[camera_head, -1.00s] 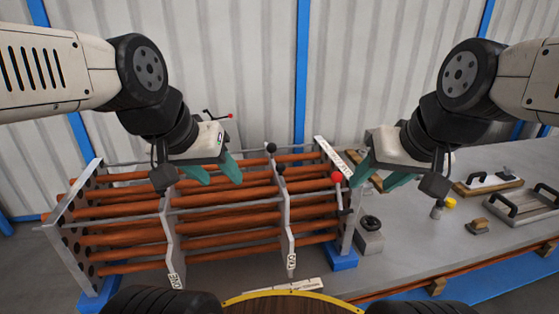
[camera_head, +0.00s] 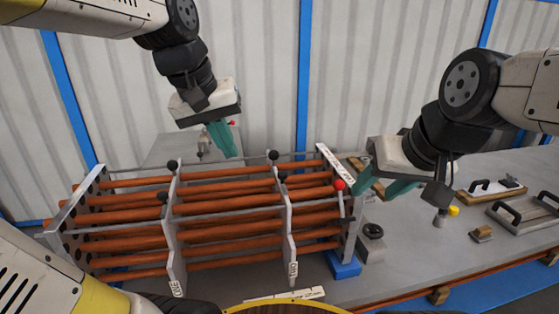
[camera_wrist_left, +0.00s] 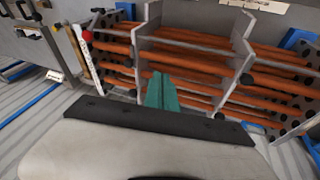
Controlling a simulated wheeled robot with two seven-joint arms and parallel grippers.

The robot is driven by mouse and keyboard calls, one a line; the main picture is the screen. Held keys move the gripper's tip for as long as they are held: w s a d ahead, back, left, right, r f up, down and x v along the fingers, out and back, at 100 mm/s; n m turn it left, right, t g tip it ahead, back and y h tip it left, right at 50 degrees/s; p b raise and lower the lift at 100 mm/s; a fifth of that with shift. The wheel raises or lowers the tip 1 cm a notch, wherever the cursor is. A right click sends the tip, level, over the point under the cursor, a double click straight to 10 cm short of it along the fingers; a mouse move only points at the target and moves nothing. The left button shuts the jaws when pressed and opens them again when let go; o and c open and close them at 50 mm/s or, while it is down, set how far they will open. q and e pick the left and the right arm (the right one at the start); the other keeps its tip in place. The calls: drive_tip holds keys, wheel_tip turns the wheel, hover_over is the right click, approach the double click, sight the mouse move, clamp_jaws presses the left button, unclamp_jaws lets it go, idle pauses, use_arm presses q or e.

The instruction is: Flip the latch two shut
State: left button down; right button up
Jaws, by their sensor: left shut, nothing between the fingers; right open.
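The plate marked TWO (camera_head: 291,235) stands upright across the orange tube bundle, its label near the bottom front. Two black ball knobs sit near its upper end, an upper knob (camera_head: 273,154) and a lower knob (camera_head: 281,176). The exact latch position cannot be told. My left gripper (camera_head: 229,152) is shut and empty, above and behind the bundle, left of plate two and apart from it. Its fingers also show in the left wrist view (camera_wrist_left: 161,92), over the tubes. My right gripper (camera_head: 384,190) is open and empty, close to the red ball (camera_head: 339,184) by the right end plate.
The plate marked ONE (camera_head: 174,240) stands left of plate two, with black knobs (camera_head: 172,166). A dark round part on a block (camera_head: 372,231) and handled plates (camera_head: 524,212) lie on the grey table to the right.

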sight(283, 181)
use_arm(q)
drive_tip(key=w+d+n+g, duration=0.2)
drive_tip(key=w+n+g, duration=0.1)
drive_tip(key=w, duration=0.5)
drive_tip(key=w+d+n+g, duration=0.2)
drive_tip(key=w+n+g, duration=0.1)
drive_tip(key=w, duration=0.6)
drive_tip(key=shift+w+f+y, duration=0.15)
drive_tip(key=shift+f+y, duration=0.05)
drive_tip(key=shift+y, duration=0.1)
drive_tip(key=x, duration=1)
drive_tip(key=shift+f, duration=0.2)
drive_tip(key=shift+s+d+r, duration=0.1)
drive_tip(key=shift+s+d, duration=0.55)
drive_tip(key=shift+s, duration=0.2)
drive_tip(key=shift+s+d+r, duration=0.1)
drive_tip(key=shift+s+d, duration=0.5)
drive_tip(key=shift+s, duration=0.25)
